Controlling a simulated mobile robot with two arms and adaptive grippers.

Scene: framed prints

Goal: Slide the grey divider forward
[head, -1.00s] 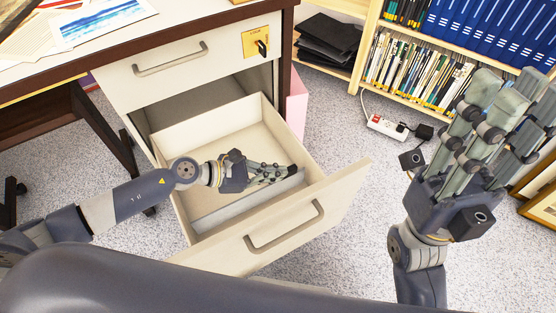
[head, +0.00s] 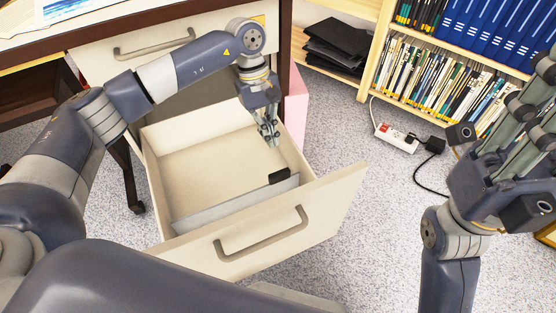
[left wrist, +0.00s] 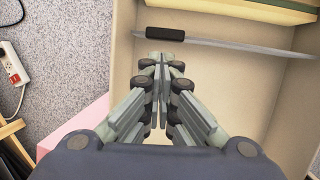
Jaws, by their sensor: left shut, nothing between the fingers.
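The grey divider (head: 235,203) stands across the open drawer (head: 160,185), near its front panel, with a black tab (head: 282,175) at its right end. In the left wrist view the divider (left wrist: 235,46) and tab (left wrist: 165,34) lie beyond my fingertips. My left gripper (head: 269,138) points down over the drawer's right part, behind the tab and apart from it. It is shut and empty; its closed fingers also show in the left wrist view (left wrist: 160,62). My right gripper (head: 530,115) is raised at the right edge, its fingers partly cut off.
The drawer's front panel has a handle (head: 262,235). A closed drawer with a handle (head: 155,40) is above, under the desk top. A pink box (head: 296,108) stands right of the cabinet. A bookshelf (head: 375,55) and power strip (head: 397,138) are beyond. Inside, the drawer is otherwise empty.

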